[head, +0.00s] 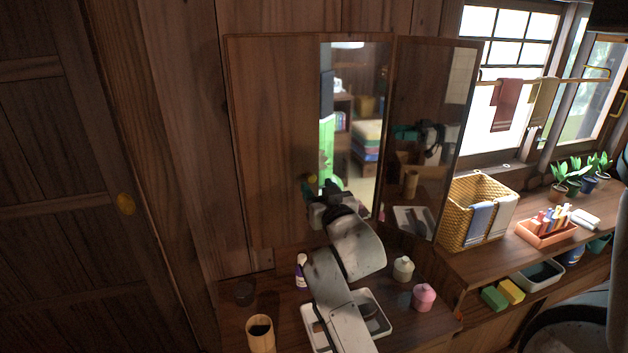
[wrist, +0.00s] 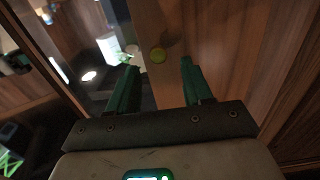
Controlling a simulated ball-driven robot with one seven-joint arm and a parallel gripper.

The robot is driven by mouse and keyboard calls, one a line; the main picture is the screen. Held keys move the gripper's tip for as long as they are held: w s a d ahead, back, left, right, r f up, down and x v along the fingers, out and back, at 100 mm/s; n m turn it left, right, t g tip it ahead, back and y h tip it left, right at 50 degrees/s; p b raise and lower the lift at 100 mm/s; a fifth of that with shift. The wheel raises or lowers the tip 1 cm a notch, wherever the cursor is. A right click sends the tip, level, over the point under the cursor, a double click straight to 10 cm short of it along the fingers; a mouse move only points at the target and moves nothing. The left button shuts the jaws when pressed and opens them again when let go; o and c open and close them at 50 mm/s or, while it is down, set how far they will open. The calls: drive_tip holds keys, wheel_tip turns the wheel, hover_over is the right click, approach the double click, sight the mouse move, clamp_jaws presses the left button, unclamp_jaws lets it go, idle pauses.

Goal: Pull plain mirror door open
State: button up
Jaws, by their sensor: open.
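The mirror cabinet hangs on the wooden wall in the head view. Its left part is a plain wooden door panel (head: 272,130), which looks flush, beside a mirror strip (head: 357,70). My gripper (head: 322,187) is in front of this edge, open and empty, and hides part of the mirror's lower end.
A mirrored door (head: 430,120) stands angled outward at the right. On the counter below are a bamboo cup (head: 261,335), a purple bottle (head: 301,271), a white tray (head: 378,303), a white jar (head: 403,268) and a pink jar (head: 424,297). A wicker basket (head: 465,215) stands further right.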

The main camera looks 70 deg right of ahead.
sight(312, 179)
drive_tip(key=shift+x, duration=1.9)
drive_tip(key=shift+s, duration=0.1)
drive_tip(key=shift+c, duration=0.3)
clamp_jaws()
